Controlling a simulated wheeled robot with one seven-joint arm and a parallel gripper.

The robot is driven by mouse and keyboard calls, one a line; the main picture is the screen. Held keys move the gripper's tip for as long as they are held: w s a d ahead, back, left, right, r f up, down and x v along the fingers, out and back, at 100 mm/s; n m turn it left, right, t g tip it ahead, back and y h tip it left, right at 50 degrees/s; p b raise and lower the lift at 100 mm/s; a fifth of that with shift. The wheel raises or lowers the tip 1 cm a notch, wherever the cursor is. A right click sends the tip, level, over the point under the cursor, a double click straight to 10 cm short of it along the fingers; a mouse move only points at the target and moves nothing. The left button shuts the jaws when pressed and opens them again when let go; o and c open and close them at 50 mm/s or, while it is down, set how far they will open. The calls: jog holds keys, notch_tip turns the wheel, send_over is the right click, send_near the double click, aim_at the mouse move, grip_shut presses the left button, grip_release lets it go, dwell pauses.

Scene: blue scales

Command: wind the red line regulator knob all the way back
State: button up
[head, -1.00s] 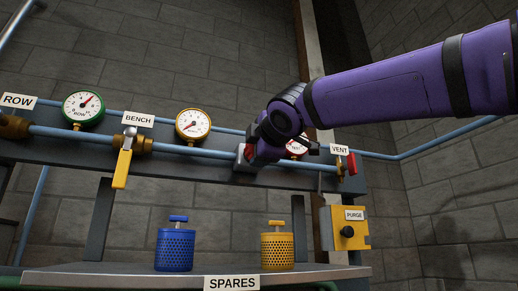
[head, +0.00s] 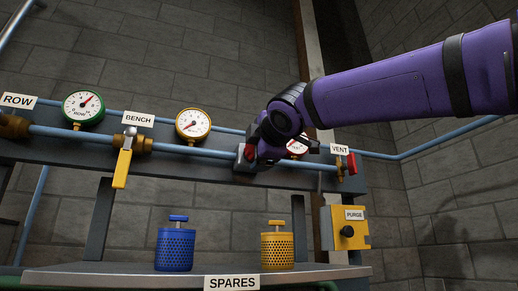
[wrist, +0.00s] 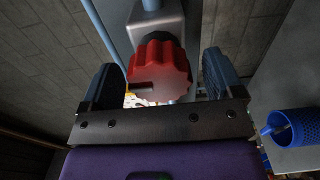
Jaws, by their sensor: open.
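The red regulator knob (wrist: 160,66) is ribbed, with a dark index bar low on its left side, and sits on a grey block (wrist: 158,22) in the wrist view. My gripper (wrist: 161,72) is open, with one blue-grey finger on each side of the knob. Gaps show between knob and fingers in that view, so I see no grip on it. In the head view my gripper (head: 254,146) is at the pipe rail, and only a sliver of the red knob (head: 249,153) shows.
The VENT valve with a red handle (head: 351,164) is close right of my wrist. Left are the yellow gauge (head: 193,125) and the BENCH lever (head: 122,168). Below are the PURGE box (head: 348,229) and the shelf (head: 120,279) with blue and yellow canisters.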

jog(key=v, duration=1)
jog(key=shift+s, duration=0.4)
jog(key=s+d+f+m+g+h, duration=0.1)
jog(key=d+f+m+g+h, duration=0.2)
jog(key=d+f+m, duration=0.65)
jog(key=s+d+f+m+g+h, duration=0.1)
jog(key=d+f+m+g+h, duration=0.15)
jog(key=d+f, duration=0.75)
jog(key=s+d+f+m+g, duration=0.2)
jog(key=s+f, duration=0.4)
jog(key=f, duration=0.7)
jog(key=s+d+f+m+g, duration=0.2)
jog(key=s+f+m+g, duration=0.2)
jog(key=f, duration=0.9)
jog(key=s+m, duration=0.3)
jog(key=shift+f+g, duration=0.35)
jog(key=shift+y, duration=0.25)
